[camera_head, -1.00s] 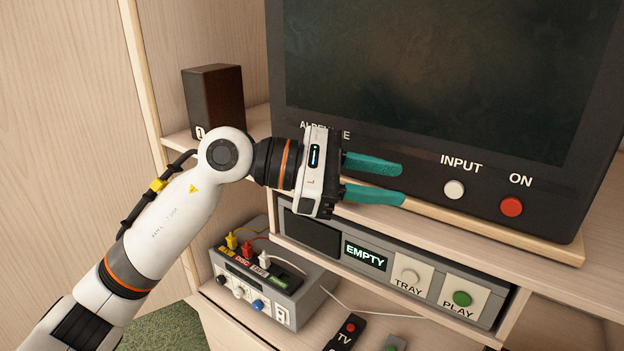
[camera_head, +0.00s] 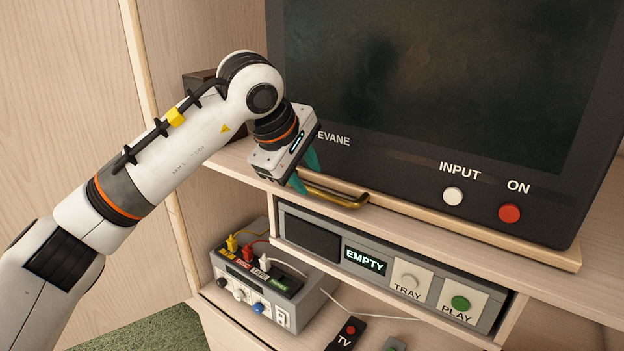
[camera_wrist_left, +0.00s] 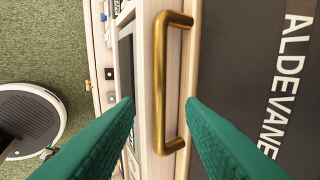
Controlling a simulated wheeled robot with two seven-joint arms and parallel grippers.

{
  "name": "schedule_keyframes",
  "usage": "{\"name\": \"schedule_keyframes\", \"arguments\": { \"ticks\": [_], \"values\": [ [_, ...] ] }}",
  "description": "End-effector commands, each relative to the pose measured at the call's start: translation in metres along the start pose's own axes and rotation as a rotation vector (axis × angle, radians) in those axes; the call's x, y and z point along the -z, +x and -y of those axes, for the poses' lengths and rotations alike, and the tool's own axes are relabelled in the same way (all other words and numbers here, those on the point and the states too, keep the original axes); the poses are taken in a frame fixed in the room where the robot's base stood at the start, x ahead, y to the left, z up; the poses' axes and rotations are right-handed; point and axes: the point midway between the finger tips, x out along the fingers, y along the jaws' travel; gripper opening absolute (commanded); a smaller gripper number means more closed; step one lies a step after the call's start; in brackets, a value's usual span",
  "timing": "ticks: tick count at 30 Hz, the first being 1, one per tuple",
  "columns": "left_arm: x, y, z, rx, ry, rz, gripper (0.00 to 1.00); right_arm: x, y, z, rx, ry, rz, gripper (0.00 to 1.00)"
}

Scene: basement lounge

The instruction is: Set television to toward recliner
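The television (camera_head: 420,100) is a large dark set with a blank screen on a light wooden swivel board (camera_head: 480,231). A brass handle (camera_head: 342,199) sits on the front edge of this board, below the lettering at the television's lower left. My left gripper (camera_head: 308,175) points down at the handle's left part, and its wrist hides part of the board and television corner. In the left wrist view, the teal fingers are apart with the brass handle (camera_wrist_left: 159,70) between them. Neither finger visibly presses on it. My right gripper is in neither view.
A dark speaker (camera_head: 196,84) stands behind my left arm. Below the shelf are a player (camera_head: 320,233) reading EMPTY, a grey switch box (camera_head: 270,285) with colored plugs, and a TV remote (camera_head: 347,334). The shelf at right is clear.

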Motion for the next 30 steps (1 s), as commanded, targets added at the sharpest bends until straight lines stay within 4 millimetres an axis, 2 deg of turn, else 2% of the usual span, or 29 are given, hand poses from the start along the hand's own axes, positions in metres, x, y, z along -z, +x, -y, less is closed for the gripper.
{"name": "schedule_keyframes", "arguments": {
  "ticks": [3, 7, 18, 20, 25, 30],
  "values": [
    [0.001, 0.019, 0.000, -0.002, 0.001, -0.002, 0.36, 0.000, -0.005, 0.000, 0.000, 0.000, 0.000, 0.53],
    [0.001, 0.032, 0.000, -0.001, 0.000, -0.002, 0.36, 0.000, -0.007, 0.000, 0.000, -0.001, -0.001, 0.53],
    [0.001, 0.040, 0.000, 0.001, 0.001, -0.002, 0.36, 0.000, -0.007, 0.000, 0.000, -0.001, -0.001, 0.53],
    [0.001, 0.039, 0.000, 0.001, 0.001, -0.002, 0.29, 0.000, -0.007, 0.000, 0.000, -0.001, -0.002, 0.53],
    [0.001, 0.039, 0.000, 0.001, 0.001, -0.002, 0.02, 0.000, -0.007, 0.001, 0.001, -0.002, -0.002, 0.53],
    [0.001, 0.039, 0.000, 0.000, 0.001, -0.002, 0.00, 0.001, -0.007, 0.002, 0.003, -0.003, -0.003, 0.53]
  ]
}}
